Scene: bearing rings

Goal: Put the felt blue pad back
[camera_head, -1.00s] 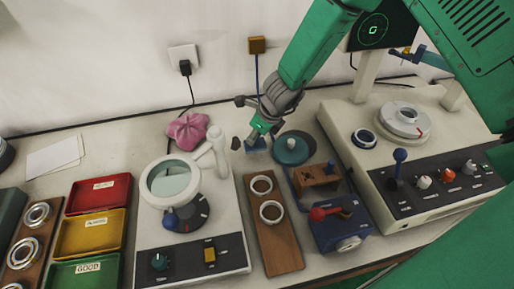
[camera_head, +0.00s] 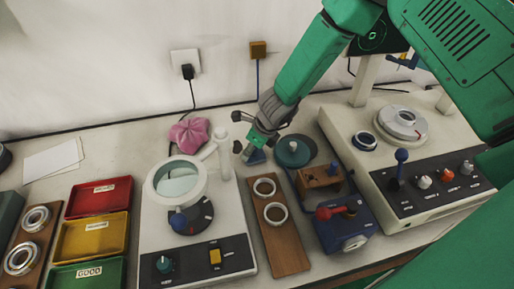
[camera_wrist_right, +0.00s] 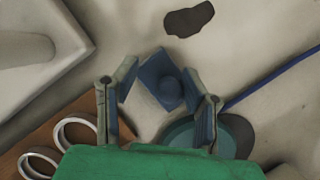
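The blue pad (camera_head: 256,157) is a small square with a round knob on top, on the table left of the teal round piece. In the right wrist view the pad (camera_wrist_right: 155,75) shows turned at an angle, with its knob between the fingers. My right gripper (camera_head: 243,136) is at the pad, and in its wrist view the gripper (camera_wrist_right: 160,88) has its fingers apart on either side of it. A gap shows on the left finger's side; contact on the right cannot be told. In the head view the gripper hides part of the pad. My left gripper is out of view.
The teal round piece (camera_head: 292,152) is close on the right. A wooden board with rings (camera_head: 283,240) and a magnifier stand (camera_head: 150,240) are in front. A blue fixture (camera_head: 345,228) and a large beige machine (camera_head: 440,205) stand right. A dark patch (camera_wrist_right: 190,18) lies beyond the pad.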

